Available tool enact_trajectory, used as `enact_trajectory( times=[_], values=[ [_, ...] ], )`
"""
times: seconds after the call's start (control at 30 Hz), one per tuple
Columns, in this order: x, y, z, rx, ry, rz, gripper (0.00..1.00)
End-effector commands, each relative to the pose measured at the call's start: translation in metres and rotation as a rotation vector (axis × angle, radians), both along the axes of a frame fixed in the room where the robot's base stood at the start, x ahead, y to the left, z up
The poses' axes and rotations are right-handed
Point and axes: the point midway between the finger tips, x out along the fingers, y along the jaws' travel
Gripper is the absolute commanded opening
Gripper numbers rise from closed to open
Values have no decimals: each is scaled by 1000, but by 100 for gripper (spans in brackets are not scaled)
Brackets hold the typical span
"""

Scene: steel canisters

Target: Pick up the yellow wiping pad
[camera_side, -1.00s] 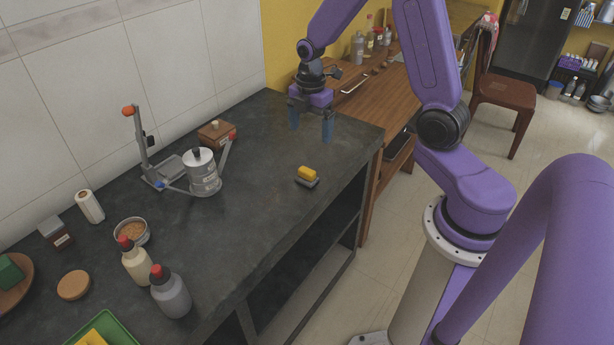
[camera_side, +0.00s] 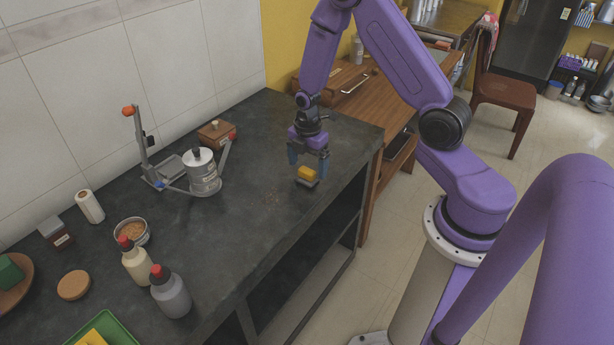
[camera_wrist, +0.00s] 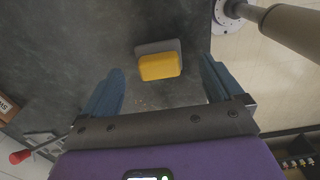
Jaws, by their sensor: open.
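The yellow wiping pad (camera_side: 307,172) has a grey lower part and lies on the dark worktop (camera_side: 254,215) near its right edge. It also shows in the wrist view (camera_wrist: 160,67), ahead of the fingertips and roughly midway between them. My gripper (camera_side: 308,166) is open, with its blue fingers around and just above the pad in the side view. In the wrist view, my gripper (camera_wrist: 160,82) holds nothing, and clear gaps show on both sides of the pad.
A steel canister (camera_side: 203,172) in a metal stand and a wooden box (camera_side: 217,134) stand left of my gripper. Two red-capped bottles (camera_side: 170,291) stand at the front left.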

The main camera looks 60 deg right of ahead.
Motion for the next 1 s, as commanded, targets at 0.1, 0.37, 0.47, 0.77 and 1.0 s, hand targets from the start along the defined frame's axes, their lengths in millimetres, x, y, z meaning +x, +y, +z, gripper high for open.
enact_trajectory(
  times=[0.1,0.37,0.47,0.77,1.0],
  values=[
    [1,2,-16,0,4,1,94],
    [1,2,-31,0,0,1,94],
    [1,2,-31,0,-1,1,94],
    [1,2,-30,0,0,1,33],
    [1,2,-30,0,0,1,33]
  ],
)
